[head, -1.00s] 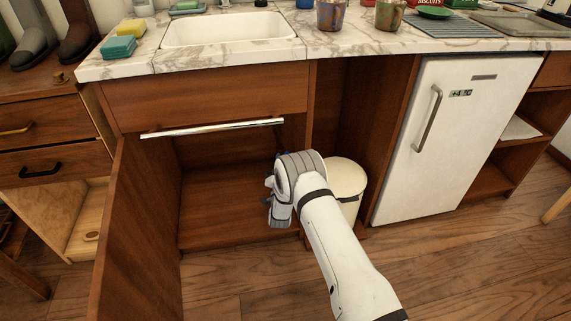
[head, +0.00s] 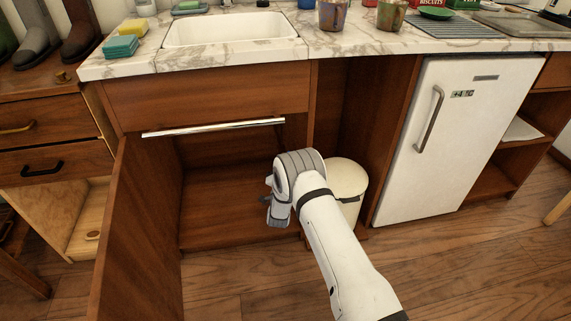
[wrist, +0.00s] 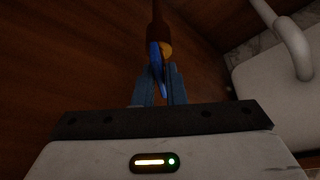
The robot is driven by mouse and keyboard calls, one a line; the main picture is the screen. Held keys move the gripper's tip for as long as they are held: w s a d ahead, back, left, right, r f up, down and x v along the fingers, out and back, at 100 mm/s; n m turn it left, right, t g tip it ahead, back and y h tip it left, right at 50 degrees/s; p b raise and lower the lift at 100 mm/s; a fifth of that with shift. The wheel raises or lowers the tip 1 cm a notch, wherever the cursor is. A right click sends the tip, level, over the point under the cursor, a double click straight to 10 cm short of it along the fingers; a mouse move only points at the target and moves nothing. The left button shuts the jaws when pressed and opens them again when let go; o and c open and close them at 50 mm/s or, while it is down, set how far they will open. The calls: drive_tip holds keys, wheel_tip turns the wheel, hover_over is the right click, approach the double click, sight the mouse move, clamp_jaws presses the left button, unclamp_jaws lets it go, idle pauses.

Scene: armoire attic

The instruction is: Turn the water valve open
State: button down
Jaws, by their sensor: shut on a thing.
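The water valve shows in the wrist view as a blue handle (wrist: 155,54) with a round brass-coloured part (wrist: 166,49) beside it, on a brown pipe (wrist: 158,18). My gripper (wrist: 158,78) has its two fingers shut on the blue handle, which stands edge-on between them. In the head view my arm's wrist is at the open cabinet under the sink. There it hides the fingertips and the valve.
The open cabinet door (head: 137,235) stands to the left of my arm, with a bar handle (head: 214,128) above. A white bin (head: 346,184) is close on the right. A white pipe (wrist: 287,42) and pale basin-like surface (wrist: 280,95) fill the wrist view's right side.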

drive_tip(key=shift+m+g+h, duration=0.3)
drive_tip(key=shift+m+h, duration=0.2)
drive_tip(key=shift+m, duration=1)
drive_tip(key=c, duration=1.6)
unclamp_jaws()
drive_tip(key=shift+o, duration=0.2)
drive_tip(key=p+v, duration=0.2)
drive_tip(key=v, duration=0.5)
drive_tip(key=shift+s, duration=0.4)
drive_tip(key=shift+a+f, duration=0.1)
